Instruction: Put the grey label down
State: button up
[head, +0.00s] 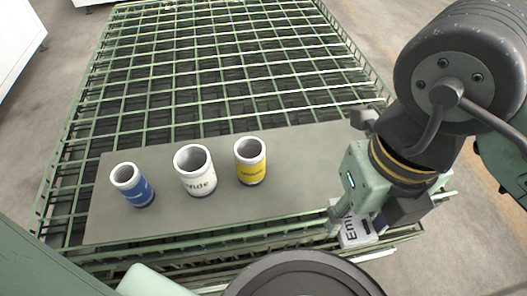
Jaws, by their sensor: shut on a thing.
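The grey label (358,232) is a small light block with dark lettering, partly hidden by my gripper. My gripper (350,214) is shut on it at the right front of the grey-green board (300,160). The label shows just at or past the board's front right edge. I cannot tell whether it touches anything below.
A blue-banded cup (132,184), a white cup (196,171) and a yellow-banded cup (250,161) stand upright on the board. The board lies across a green wire-mesh rack (215,62). The board's right part is clear of cups.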

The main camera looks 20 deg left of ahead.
jog(key=shift+w+a, duration=0.1)
jog(key=shift+w, duration=0.25)
jog(key=w, duration=0.5)
jog(key=w+a+f, duration=0.1)
jog(key=w, duration=0.4)
jog(key=w+a, duration=0.1)
jog(key=w, duration=0.4)
jog(key=shift+a+f, duration=0.25)
jog(key=shift+f, duration=1.8)
jog(key=shift+f, duration=0.15)
jog(key=o, duration=1)
